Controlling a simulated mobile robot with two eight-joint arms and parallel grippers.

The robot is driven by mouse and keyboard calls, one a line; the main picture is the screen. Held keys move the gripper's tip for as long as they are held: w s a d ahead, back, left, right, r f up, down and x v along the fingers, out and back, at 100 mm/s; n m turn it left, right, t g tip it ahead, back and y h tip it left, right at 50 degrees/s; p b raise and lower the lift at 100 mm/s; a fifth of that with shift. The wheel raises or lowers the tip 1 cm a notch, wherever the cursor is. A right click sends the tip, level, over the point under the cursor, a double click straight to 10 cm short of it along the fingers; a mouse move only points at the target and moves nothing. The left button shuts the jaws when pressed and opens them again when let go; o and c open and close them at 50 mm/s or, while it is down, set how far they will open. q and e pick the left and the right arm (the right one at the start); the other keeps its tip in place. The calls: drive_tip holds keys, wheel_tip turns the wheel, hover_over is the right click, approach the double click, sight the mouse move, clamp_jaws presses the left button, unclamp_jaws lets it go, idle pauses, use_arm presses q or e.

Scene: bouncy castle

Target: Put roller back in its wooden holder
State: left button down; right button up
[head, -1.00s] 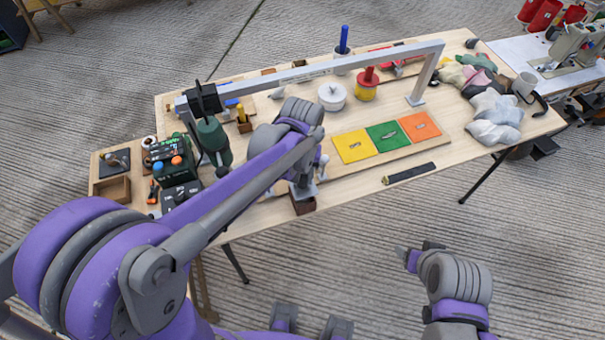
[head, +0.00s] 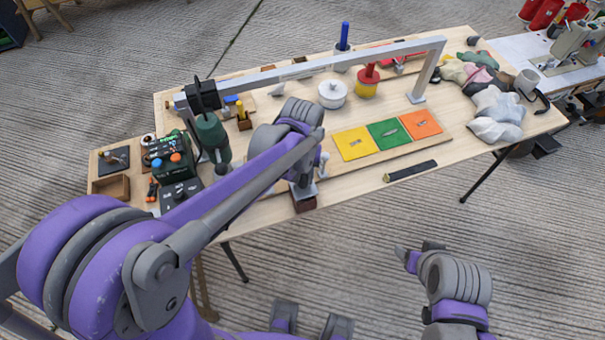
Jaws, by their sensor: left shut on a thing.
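My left gripper (head: 306,184) is at the front edge of the wooden table, pointing down. It is shut on the roller, which is mostly hidden by the gripper and arm. A small dark brown wooden holder (head: 304,204) is directly below the gripper at the table edge. I cannot tell whether the roller is inside the holder or just above it. My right gripper (head: 404,254) is off the table, over the floor in front, with its fingers seen from the side; its opening is unclear.
A board with yellow (head: 354,144), green (head: 389,133) and orange (head: 422,122) squares lies right of the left gripper. A grey overhead bar (head: 320,66) spans the table. A green bottle-shaped tool (head: 212,139) hangs at left. A black strip (head: 410,171) lies near the front edge.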

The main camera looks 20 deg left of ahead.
use_arm(q)
drive_tip(key=shift+f+b, duration=0.55)
drive_tip(key=shift+f, duration=0.35)
drive_tip(key=shift+f, duration=0.1)
drive_tip(key=shift+f+b, duration=0.55)
drive_tip(key=shift+f, duration=0.15)
unclamp_jaws()
idle(0.6)
drive_tip(key=shift+r, duration=0.1)
drive_tip(key=shift+r+p, duration=2.45)
drive_tip(key=shift+r, duration=1.55)
